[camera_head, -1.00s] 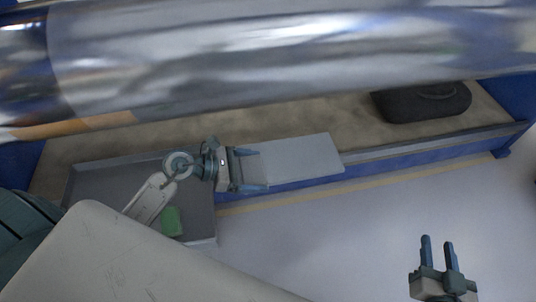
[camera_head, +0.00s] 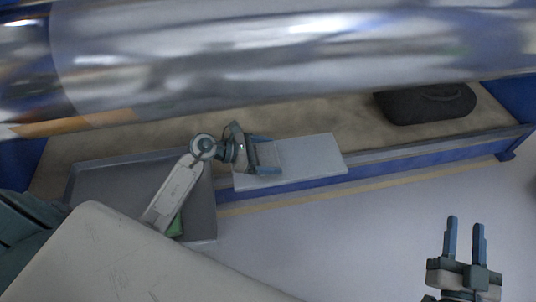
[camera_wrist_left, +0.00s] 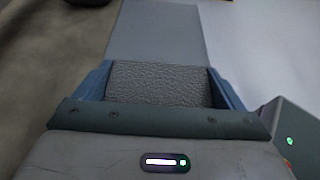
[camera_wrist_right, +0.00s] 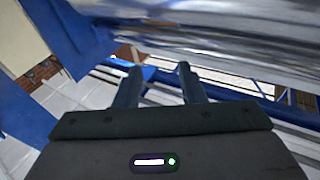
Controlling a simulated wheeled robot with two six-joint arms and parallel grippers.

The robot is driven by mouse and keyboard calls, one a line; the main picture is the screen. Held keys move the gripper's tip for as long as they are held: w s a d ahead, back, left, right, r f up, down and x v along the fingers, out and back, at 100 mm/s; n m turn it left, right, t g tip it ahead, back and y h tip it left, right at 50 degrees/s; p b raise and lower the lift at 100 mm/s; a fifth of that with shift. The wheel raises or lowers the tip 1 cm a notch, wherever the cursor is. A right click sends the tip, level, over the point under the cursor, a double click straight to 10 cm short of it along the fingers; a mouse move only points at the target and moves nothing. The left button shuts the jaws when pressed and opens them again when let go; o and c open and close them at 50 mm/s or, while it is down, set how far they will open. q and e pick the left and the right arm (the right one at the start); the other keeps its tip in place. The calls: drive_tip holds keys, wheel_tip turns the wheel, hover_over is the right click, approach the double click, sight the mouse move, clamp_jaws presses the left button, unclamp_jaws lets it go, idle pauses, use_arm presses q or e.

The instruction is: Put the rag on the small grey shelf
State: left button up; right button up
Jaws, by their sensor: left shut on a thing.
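The rag (camera_wrist_left: 158,84) is a grey textured piece between the fingers of my left gripper (camera_wrist_left: 162,75) in the left wrist view. In the head view my left gripper (camera_head: 268,157) is shut on the rag (camera_head: 266,155), over the left part of the small grey shelf (camera_head: 315,156). The shelf is a flat, pale grey board; it also shows ahead of the fingers in the left wrist view (camera_wrist_left: 158,32). I cannot tell whether the rag touches it. My right gripper (camera_head: 465,238) is open and empty, away at the lower right; it also shows in the right wrist view (camera_wrist_right: 158,85).
A grey tray (camera_head: 90,172) with a green thing (camera_head: 176,226) lies left of the shelf, partly under my left arm. A large shiny film roll (camera_head: 300,60) spans above. A black case (camera_head: 428,104) lies on the brown surface to the right. The shelf's right part is bare.

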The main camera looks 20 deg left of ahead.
drive_tip(key=shift+r, duration=0.15)
use_arm(q)
drive_tip(key=shift+f, duration=0.1)
use_arm(e)
drive_tip(key=shift+r+t, duration=0.3)
use_arm(q)
drive_tip(key=o, duration=0.7)
use_arm(e)
drive_tip(key=shift+r, duration=0.1)
